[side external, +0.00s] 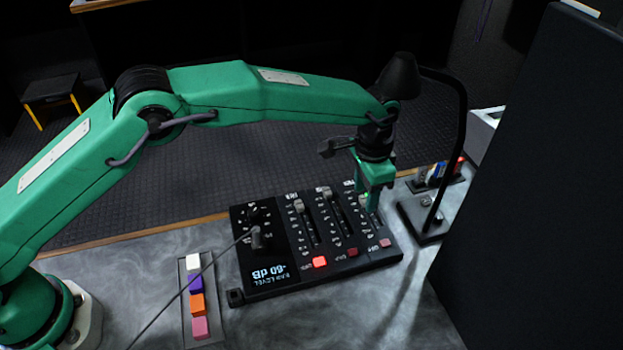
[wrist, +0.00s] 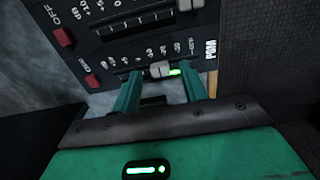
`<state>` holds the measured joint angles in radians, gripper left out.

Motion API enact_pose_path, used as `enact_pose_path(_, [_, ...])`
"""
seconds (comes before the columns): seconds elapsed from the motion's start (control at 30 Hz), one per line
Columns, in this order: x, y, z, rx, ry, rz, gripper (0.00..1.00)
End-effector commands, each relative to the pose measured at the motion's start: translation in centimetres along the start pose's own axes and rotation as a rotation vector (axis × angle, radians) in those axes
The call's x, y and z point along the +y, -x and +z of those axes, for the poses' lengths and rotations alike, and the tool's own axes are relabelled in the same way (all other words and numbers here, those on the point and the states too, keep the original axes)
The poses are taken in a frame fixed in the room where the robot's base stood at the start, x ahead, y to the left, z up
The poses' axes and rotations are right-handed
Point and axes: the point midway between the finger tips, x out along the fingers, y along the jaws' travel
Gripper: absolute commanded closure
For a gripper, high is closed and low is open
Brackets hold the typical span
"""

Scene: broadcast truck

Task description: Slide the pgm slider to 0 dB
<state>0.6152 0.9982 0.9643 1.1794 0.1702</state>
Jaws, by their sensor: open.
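The black mixer panel (side external: 277,283) lies on the table, its display (side external: 268,273) reading -60 dB upside down in the side view. The pgm slider's pale cap (wrist: 160,69) shows in the wrist view, near the slot end closest to the PGM label (wrist: 211,50). A green light glows beside the cap. My gripper (wrist: 160,72) is open, with one green finger on each side of the cap; I cannot tell whether either touches it. In the side view my gripper (side external: 371,207) is low over the rightmost slider and partly hides it.
Two other sliders (side external: 299,206) (side external: 327,193) stand left of the pgm slider. A strip of coloured blocks (side external: 197,303) lies left of the panel. A black lamp (side external: 433,226) stands close on the right, before a large dark panel (side external: 530,190). A cable crosses the table at left.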

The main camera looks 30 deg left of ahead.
Motion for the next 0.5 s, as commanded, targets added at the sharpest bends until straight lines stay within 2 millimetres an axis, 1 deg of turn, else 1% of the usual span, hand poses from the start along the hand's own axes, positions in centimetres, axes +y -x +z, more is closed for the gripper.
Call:
enact_pose_path(0.13, [0.0,-0.74,0.02,-0.001,0.0,0.0,0.56])
enact_pose_path(0.4, [0.0,-0.83,0.0,0.0,0.0,0.0,0.56])
enact_pose_path(0.43, [0.0,-0.82,0.0,0.0,0.0,0.0,0.58])
enact_pose_path(0.5, [0.0,-0.82,0.0,0.0,0.0,0.0,0.72])
